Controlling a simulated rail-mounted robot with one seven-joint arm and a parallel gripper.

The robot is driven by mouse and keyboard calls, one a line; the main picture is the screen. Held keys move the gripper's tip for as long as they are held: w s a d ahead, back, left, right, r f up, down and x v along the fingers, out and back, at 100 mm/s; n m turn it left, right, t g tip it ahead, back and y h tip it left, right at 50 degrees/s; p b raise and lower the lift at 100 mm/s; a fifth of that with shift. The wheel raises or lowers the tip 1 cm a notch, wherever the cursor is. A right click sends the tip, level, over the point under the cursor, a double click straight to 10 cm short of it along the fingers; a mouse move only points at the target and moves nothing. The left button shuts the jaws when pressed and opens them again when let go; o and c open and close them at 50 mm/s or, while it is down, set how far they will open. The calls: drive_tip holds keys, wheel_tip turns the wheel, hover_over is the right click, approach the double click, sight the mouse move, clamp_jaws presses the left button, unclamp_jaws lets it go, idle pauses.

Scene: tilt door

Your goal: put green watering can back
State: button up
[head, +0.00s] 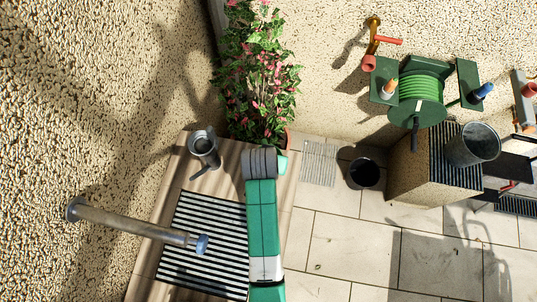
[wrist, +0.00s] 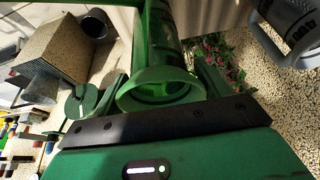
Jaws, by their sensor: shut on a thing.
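The green watering can (wrist: 160,88) fills the top middle of the wrist view, with a round green rim facing the camera. My gripper (wrist: 168,72) is shut on it, with a green finger on each side. The rest of the can runs out of the top of the wrist view. In the head view my arm covers the gripper, and I cannot make out the green can there. A grey watering can (head: 203,148) stands on the wooden surface left of my arm; a grey can also shows at the wrist view's top right (wrist: 290,32).
The wooden surface (head: 170,190) carries a striped black grate (head: 205,240). A metal pipe (head: 130,222) juts over it from the left wall. A flowering plant (head: 262,85) stands behind. A dark bucket (head: 364,172), stone block (head: 415,170) and hose reel (head: 418,95) are right. Floor tiles (head: 350,245) are clear.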

drive_tip(key=shift+w, duration=0.8)
drive_tip(key=shift+s+x, duration=0.2)
drive_tip(key=shift+x, duration=0.75)
drive_tip(key=shift+s+x, duration=0.2)
drive_tip(key=shift+x, duration=0.7)
drive_tip(key=shift+a+f, duration=0.1)
drive_tip(key=shift+f, duration=0.15)
drive_tip(key=o, duration=2)
drive_tip(key=shift+f, duration=0.1)
drive_tip(key=shift+r, duration=0.3)
drive_tip(key=p+v, duration=0.1)
drive_tip(key=v, duration=1)
drive_tip(key=shift+s+r, duration=0.25)
drive_tip(key=shift+r, duration=0.1)
